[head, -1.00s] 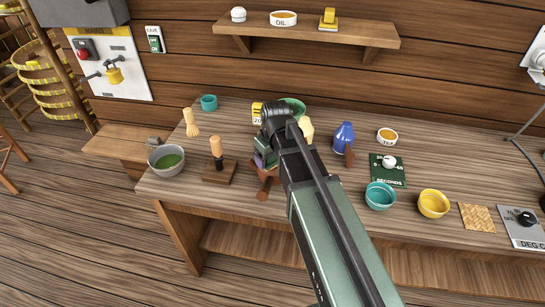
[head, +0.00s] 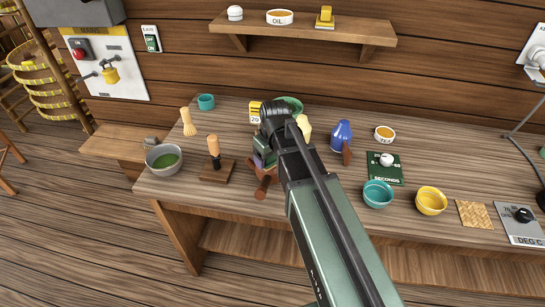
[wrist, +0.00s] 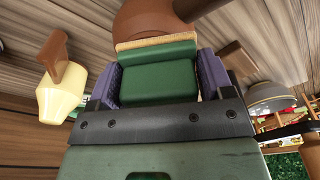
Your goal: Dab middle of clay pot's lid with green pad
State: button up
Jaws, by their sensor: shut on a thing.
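The green pad (wrist: 158,78) is held between the two purple-lined jaws of my gripper (wrist: 157,86), which is shut on it. A tan strip runs along the pad's far edge. The brown clay pot (wrist: 150,22) shows as a rounded shape just beyond the pad in the wrist view; I cannot tell whether they touch. In the head view my gripper (head: 264,150) is over the clay pot (head: 262,186), whose handle-like brown parts show below it. My arm hides most of the pot, its lid and the pad there.
A blue bottle (head: 341,135), teal bowl (head: 378,194) and yellow bowl (head: 431,201) are to the right.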

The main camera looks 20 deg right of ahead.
jog(key=shift+w+a, duration=0.2)
jog(key=shift+w, duration=0.05)
jog(key=shift+s+d, duration=0.55)
jog(key=shift+s, duration=0.2)
jog(key=shift+w, duration=0.1)
jog(key=shift+w+a, duration=0.55)
jog(key=shift+w, duration=0.1)
jog(key=shift+r, duration=0.1)
